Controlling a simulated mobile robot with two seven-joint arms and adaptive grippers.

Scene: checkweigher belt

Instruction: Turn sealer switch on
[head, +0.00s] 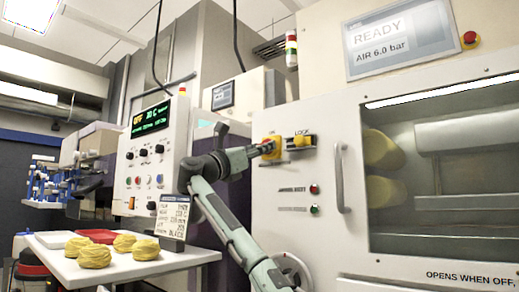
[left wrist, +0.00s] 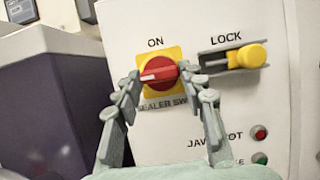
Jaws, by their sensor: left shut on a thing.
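The sealer switch is a red rotary knob (left wrist: 158,70) on a yellow plate, with "ON" printed above it and a partly hidden "SEALER" label below. Its white mark lies close to horizontal, towards the left. In the head view the switch's yellow plate (head: 275,139) is on the white machine front, partly covered by my gripper. My left gripper (head: 266,147) reaches it from the left. In the left wrist view the gripper's two fingers (left wrist: 160,78) are shut on the knob from both sides. My right gripper is not in view.
A yellow LOCK slider (left wrist: 249,56) sits just right of the switch. Red (head: 314,189) and green (head: 315,210) buttons are below. A door handle (head: 341,178) stands out further right. A white table (head: 150,262) with several yellow noodle nests is at the lower left.

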